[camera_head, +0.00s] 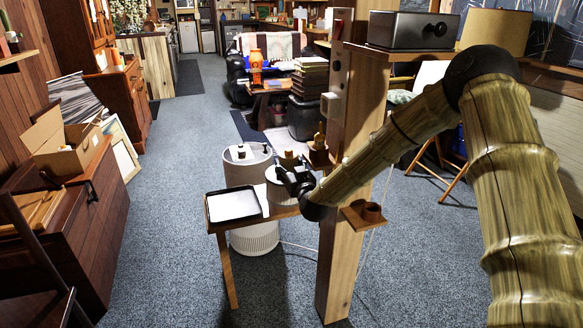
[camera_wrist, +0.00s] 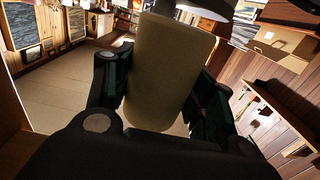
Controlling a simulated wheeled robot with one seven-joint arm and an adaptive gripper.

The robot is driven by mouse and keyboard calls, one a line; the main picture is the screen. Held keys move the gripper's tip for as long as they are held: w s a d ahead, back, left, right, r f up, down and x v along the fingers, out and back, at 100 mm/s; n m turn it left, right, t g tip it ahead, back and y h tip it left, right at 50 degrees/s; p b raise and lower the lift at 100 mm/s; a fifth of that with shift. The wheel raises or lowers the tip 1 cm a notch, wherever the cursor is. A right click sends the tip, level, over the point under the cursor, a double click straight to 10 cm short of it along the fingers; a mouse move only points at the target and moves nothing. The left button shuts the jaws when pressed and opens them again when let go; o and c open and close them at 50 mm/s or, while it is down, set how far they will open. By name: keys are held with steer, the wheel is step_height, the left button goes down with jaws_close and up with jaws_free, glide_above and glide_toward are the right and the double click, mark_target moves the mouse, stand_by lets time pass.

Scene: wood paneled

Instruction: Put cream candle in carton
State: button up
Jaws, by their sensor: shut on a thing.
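The cream candle (camera_wrist: 165,72) is a thick cylinder that fills the middle of the wrist view. My gripper (camera_wrist: 160,100) is shut on it, with one dark finger on each side. In the head view my gripper (camera_head: 290,177) is over the small wooden table, and I cannot clearly make out the candle there. The carton (camera_head: 66,155) is an open cardboard box with raised flaps, on the dark wooden cabinet at the left. It is well apart from my gripper. A cardboard box (camera_wrist: 287,42), which looks like the carton, shows at the upper right of the wrist view.
A black-rimmed tray (camera_head: 209,218) lies on the small table, left of my gripper. A pale cylindrical bin (camera_head: 245,165) stands behind. A wooden post (camera_head: 347,230) rises beside my arm. Carpet (camera_head: 170,200) lies clear between table and cabinet (camera_head: 95,215). A framed picture (camera_head: 122,152) leans behind the cabinet.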

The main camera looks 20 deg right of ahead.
steer(key=shift+w+d, duration=0.55)
steer(key=shift+w, duration=0.05)
steer(key=shift+w+d+f, duration=0.15)
steer(key=shift+d+f, duration=0.05)
steer(key=shift+f, duration=0.05)
steer(key=shift+a, duration=0.1)
steer(key=shift+f+b, duration=0.35)
steer(key=shift+f, duration=0.15)
steer(key=o, duration=1.2)
